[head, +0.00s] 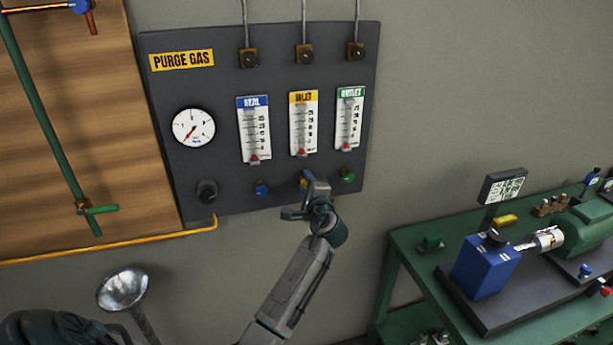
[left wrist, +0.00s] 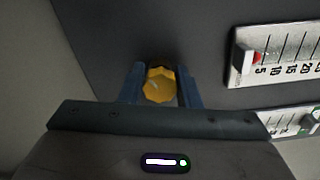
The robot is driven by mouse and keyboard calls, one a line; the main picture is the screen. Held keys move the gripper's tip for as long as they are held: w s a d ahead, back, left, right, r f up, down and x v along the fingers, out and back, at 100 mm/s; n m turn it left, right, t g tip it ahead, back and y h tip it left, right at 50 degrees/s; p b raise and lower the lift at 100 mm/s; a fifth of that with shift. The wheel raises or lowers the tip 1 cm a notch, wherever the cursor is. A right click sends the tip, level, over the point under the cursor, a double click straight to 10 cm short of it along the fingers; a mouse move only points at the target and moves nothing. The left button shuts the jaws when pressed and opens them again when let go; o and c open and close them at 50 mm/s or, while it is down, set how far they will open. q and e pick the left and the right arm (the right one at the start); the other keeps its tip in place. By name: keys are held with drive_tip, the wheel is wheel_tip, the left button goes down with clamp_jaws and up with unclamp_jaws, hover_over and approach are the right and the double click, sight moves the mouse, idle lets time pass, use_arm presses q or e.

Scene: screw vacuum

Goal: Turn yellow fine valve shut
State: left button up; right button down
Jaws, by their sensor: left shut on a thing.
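The yellow fine valve (head: 304,177) is a small knob at the bottom of the dark panel, under the INLET flowmeter (head: 303,123). My left gripper (head: 308,186) reaches up to it from below and hides part of it in the head view. In the left wrist view the faceted yellow knob (left wrist: 160,85) sits between the two blue fingers of my left gripper (left wrist: 161,88), which are shut on it. The INLET float is red and near the bottom of its scale. My right gripper is not in view.
A blue knob (head: 262,188) and a green knob (head: 348,175) flank the yellow one closely. A black knob (head: 207,191) sits below the round gauge (head: 193,127). A green bench (head: 408,262) with a blue box (head: 485,266) stands at the right.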

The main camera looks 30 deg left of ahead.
use_arm(q)
drive_tip(key=m+p, duration=0.3)
drive_tip(key=m, duration=0.2)
drive_tip(key=shift+p, duration=0.4)
drive_tip(key=shift+m+p, duration=0.5)
drive_tip(key=shift+m, duration=0.2)
drive_tip(key=shift+f, duration=0.1)
drive_tip(key=o, duration=1)
